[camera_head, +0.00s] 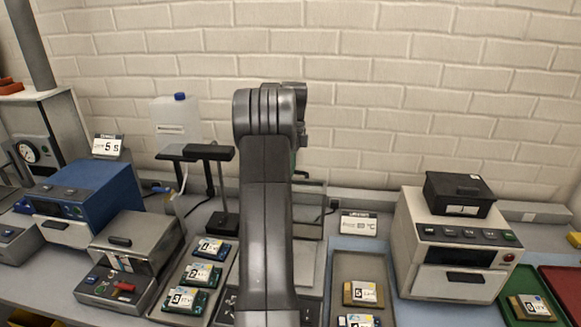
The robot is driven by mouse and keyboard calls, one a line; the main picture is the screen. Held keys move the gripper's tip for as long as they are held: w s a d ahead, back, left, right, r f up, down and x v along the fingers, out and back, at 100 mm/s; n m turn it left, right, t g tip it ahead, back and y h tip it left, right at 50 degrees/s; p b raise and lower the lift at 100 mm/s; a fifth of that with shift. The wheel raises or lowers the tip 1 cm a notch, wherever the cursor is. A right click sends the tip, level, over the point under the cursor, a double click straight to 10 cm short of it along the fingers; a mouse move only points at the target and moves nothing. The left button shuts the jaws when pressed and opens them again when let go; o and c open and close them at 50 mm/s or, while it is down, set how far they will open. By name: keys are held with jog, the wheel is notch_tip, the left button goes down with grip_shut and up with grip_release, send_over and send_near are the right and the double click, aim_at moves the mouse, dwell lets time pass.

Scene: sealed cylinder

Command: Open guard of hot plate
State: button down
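My dark grey arm (265,215) rises through the middle of the view and bends at the top, covering much of the bench behind it. My gripper is hidden behind the arm, so its fingers do not show. A grey metal device (309,252) with a raised frame (310,199) stands partly hidden behind the arm. It may be the hot plate with its guard, but I cannot tell the guard's position. A white sign (358,224) with a °C reading stands just right of it.
Left are a blue device (95,195), a grey lidded box (133,240), a black stand (222,222) and a tray of numbered boards (203,273). Right are another board tray (362,262), a white device (455,265) with a black box (460,192) on top, and a green tray (515,285).

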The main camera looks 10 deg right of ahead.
jog(key=shift+w+f, duration=0.1)
jog(key=shift+f, duration=0.4)
jog(key=c, duration=1.5)
grip_release()
jog(key=shift+w, duration=0.1)
jog(key=shift+r, duration=0.3)
